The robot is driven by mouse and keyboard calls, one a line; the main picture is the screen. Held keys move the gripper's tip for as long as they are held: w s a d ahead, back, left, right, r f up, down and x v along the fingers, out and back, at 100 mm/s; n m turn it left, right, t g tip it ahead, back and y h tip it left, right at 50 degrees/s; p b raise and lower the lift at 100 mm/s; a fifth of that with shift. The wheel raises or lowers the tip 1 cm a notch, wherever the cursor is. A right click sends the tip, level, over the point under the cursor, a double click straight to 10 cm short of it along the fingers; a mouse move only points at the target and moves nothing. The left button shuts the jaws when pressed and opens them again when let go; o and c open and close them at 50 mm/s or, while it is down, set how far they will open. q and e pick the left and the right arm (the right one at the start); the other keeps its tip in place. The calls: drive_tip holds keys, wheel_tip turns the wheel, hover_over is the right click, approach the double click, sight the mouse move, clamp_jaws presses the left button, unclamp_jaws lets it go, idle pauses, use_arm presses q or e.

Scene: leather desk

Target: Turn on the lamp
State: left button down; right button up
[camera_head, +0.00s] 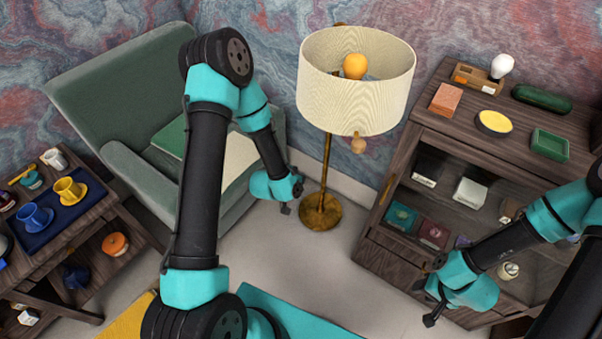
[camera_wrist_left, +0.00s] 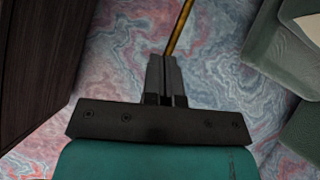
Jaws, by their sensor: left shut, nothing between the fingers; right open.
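The floor lamp has a cream ribbed shade (camera_head: 340,104), an orange-yellow bulb (camera_head: 355,66) seen through its open top, and a brass pole (camera_head: 326,165) on a round base. A small wooden knob (camera_head: 358,145) hangs just below the shade's lower edge. Whether the bulb is lit I cannot tell. My left gripper (camera_head: 292,203) is shut and empty, left of the pole and lower in the picture than the knob. In the left wrist view its closed fingers (camera_wrist_left: 166,66) show with the brass pole (camera_wrist_left: 181,26) beyond them. My right gripper (camera_head: 432,308) is open, in front of the cabinet.
A green armchair (camera_head: 112,98) stands behind my left arm. A dark wooden cabinet (camera_head: 405,160) with small items on and in it stands right of the lamp. A side table with a blue tray (camera_head: 62,222) and cups is at the left. Pale floor lies around the lamp base.

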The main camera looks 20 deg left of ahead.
use_arm(q)
drive_tip(key=w+a+r+m+t, duration=0.2)
drive_tip(key=w+a+r+t, duration=0.2)
drive_tip(key=w+r+t, duration=0.5)
wheel_tip(320, 180, up, 6)
drive_tip(key=shift+w+a+f, duration=0.15)
drive_tip(key=shift+w+f, duration=0.05)
drive_tip(key=shift+w, duration=0.65)
drive_tip(key=shift+w, duration=0.15)
drive_tip(key=x, duration=1.3)
drive_tip(key=shift+w+r, duration=0.2)
drive_tip(key=shift+w, duration=0.1)
